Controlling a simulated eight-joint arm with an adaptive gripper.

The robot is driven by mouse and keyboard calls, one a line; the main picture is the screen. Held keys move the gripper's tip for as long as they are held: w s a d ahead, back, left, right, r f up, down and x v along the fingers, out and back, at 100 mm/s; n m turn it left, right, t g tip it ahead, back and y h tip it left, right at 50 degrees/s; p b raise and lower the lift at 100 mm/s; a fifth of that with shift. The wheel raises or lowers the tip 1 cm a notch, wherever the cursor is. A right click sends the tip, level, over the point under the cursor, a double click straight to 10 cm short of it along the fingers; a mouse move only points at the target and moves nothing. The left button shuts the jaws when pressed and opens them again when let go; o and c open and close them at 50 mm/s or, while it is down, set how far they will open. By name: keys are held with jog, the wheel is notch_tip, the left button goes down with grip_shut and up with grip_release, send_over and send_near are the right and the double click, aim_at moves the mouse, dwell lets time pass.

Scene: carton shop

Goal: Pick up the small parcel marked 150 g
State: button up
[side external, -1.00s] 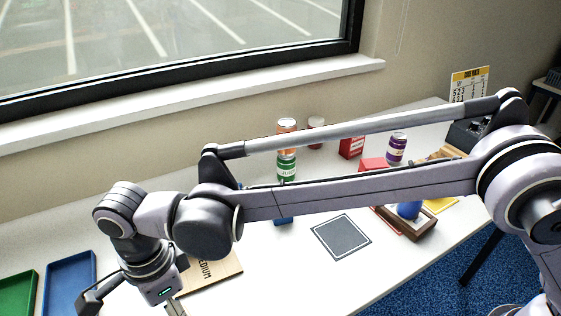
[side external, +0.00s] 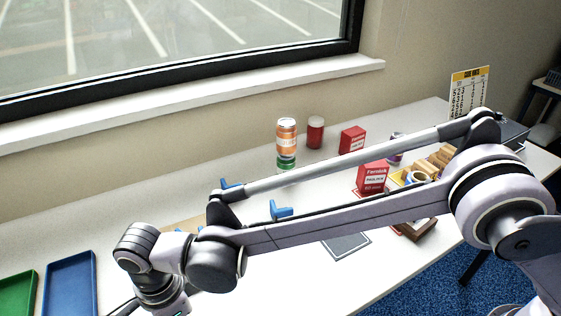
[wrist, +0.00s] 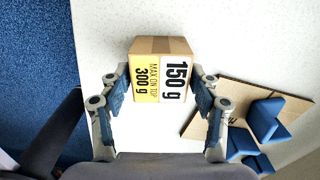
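The small parcel (wrist: 162,72) is a brown carton with a white "150 g" label and a yellow "MAX ON TOP 300 g" label. It shows in the wrist view on the white table. My gripper (wrist: 160,78) is open, with one finger on each side of the parcel; its fingertips reach beside the carton, and I cannot tell whether either touches it. In the side view the parcel is not visible, and my gripper's fingers are cut off by the bottom edge.
A blue tray (side external: 70,285) and green tray (side external: 17,292) stand at left. Cans (side external: 287,138) and red boxes (side external: 352,140) stand behind my arm.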

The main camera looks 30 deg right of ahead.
jog(key=c, duration=0.7)
jog(key=shift+o, duration=0.2)
jog(key=shift+r, duration=0.15)
